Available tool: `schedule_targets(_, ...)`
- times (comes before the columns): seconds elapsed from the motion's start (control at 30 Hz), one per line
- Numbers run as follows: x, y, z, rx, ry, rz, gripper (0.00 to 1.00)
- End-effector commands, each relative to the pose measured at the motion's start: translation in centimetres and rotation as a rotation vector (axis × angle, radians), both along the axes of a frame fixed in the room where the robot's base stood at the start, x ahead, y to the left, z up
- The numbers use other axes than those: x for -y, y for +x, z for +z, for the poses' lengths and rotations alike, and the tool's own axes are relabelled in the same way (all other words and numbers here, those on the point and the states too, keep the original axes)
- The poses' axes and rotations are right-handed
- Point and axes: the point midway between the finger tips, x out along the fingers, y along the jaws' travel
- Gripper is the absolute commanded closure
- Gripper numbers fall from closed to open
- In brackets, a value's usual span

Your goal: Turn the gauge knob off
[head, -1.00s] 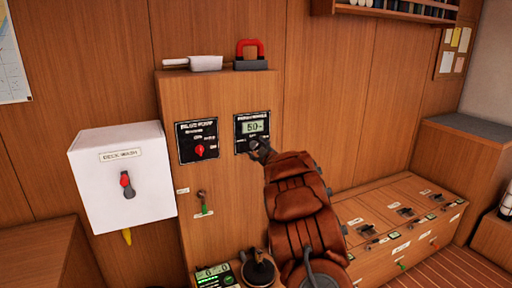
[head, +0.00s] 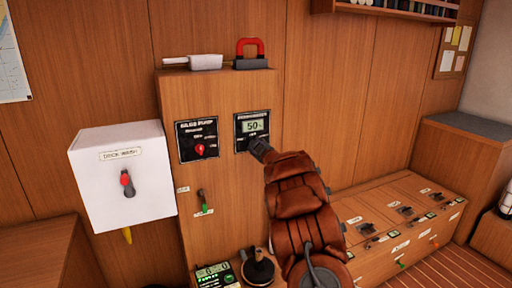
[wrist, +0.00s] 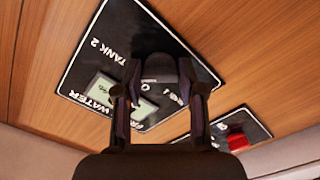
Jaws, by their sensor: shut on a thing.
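The gauge panel (head: 243,120) is a black plate with a lit display reading about 50, on the upper right of the wooden cabinet front. In the wrist view the panel (wrist: 95,45) appears upside down, with "TANK 2" and "WATER" lettering. The dark gauge knob (wrist: 158,70) sits between my fingertips. My gripper (wrist: 160,82) is shut on the knob, one finger on each side. In the head view my gripper (head: 258,147) is at the panel's lower edge and hides the knob. Its pointer setting cannot be made out.
A bilge pump panel (head: 197,139) with a red knob is close on the left. A white deck wash box (head: 122,180) with a red-tipped lever stands further left.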

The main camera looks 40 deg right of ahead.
Motion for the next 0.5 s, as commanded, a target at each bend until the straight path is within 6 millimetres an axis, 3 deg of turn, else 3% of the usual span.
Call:
schedule_targets(0.1,0.02,-0.02,0.01,0.001,0.0,-0.001,0.96)
schedule_targets(0.5,0.03,-0.03,-0.38,-0.031,-0.096,-0.001,0.96)
